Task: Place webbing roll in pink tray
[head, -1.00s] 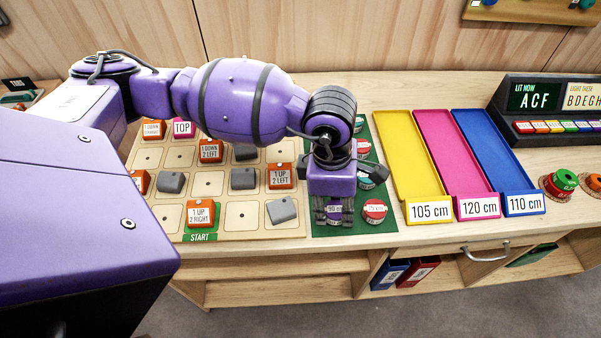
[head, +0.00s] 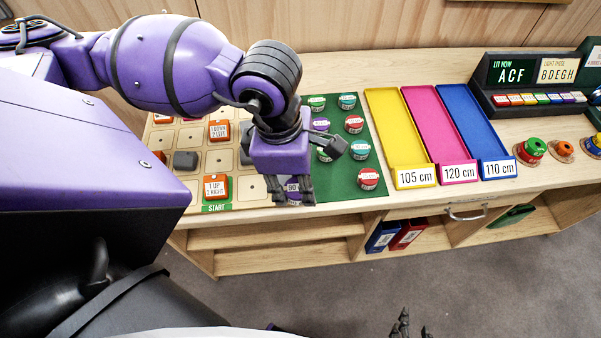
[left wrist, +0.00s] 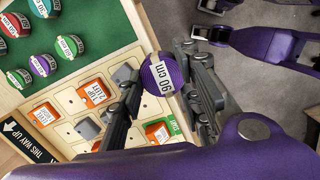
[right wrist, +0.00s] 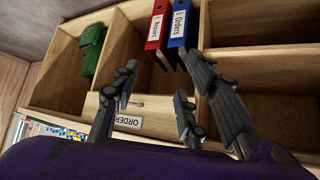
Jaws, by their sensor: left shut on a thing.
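My left gripper (head: 294,196) is shut on a purple webbing roll (head: 292,187) with a white label. In the left wrist view the roll (left wrist: 157,78) sits between the fingers, and its label reads 90 cm. The roll is near the table's front edge, by the border of the green mat and the grid board. The pink tray (head: 435,115), labelled 120 cm, is empty and lies to the right, between the yellow and blue trays. My right gripper (head: 405,326) is low at the front, away from the table; its fingers are apart and empty in the right wrist view (right wrist: 150,110).
The green mat (head: 338,185) holds several other labelled rolls. The yellow tray (head: 395,120) lies between the mat and the pink tray; the blue tray (head: 470,115) is on its far side. A grid board (head: 240,190) with orange and grey blocks is at left. Binders (head: 407,234) stand in the shelf below.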

